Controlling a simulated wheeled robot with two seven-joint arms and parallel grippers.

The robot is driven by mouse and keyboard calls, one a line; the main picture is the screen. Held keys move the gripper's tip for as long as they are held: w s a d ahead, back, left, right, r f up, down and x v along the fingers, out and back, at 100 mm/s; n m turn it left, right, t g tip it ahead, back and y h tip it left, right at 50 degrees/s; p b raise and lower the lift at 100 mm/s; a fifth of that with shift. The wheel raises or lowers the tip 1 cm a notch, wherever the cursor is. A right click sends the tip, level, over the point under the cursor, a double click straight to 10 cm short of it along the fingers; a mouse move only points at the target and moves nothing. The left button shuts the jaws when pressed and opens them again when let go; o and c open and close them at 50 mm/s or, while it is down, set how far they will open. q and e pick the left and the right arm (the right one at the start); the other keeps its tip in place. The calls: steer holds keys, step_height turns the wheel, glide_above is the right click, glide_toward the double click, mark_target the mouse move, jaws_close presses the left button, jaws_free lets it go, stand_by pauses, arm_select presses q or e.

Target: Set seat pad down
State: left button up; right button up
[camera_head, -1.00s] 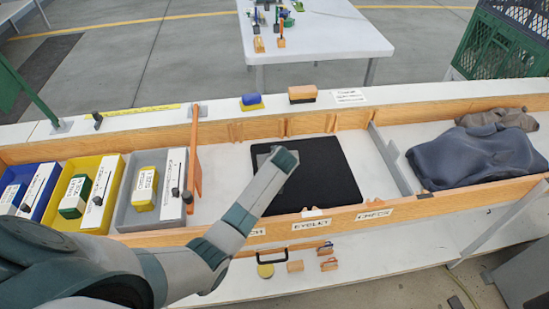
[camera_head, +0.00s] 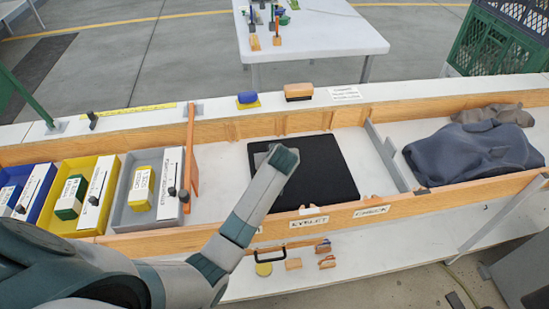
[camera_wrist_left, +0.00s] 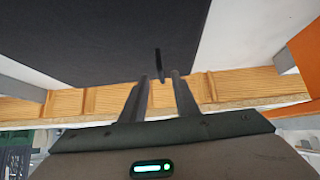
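The black square seat pad (camera_head: 322,172) lies flat on the white floor of the wooden-walled channel, behind the EYELET label. My left arm reaches over its left part, and its wrist hides some of the pad and the fingers in the head view. In the left wrist view the pad (camera_wrist_left: 100,40) fills the upper left. My left gripper (camera_wrist_left: 161,78) has its two fingers apart there. A thin dark upright piece (camera_wrist_left: 158,62) shows between and just beyond the fingertips, with no clear contact. My right gripper is not in view.
Grey (camera_head: 128,215), yellow (camera_head: 85,222) and blue bins stand left of the pad. An orange-brown paddle (camera_head: 193,170) leans near the grey bin. A divider (camera_head: 385,158) and dark grey cloth (camera_head: 465,155) lie to the right. Small tools sit on the front ledge.

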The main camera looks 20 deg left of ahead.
arm_select(q)
steer(key=v, duration=0.6)
steer(key=shift+r, duration=0.2)
stand_by(1.4)
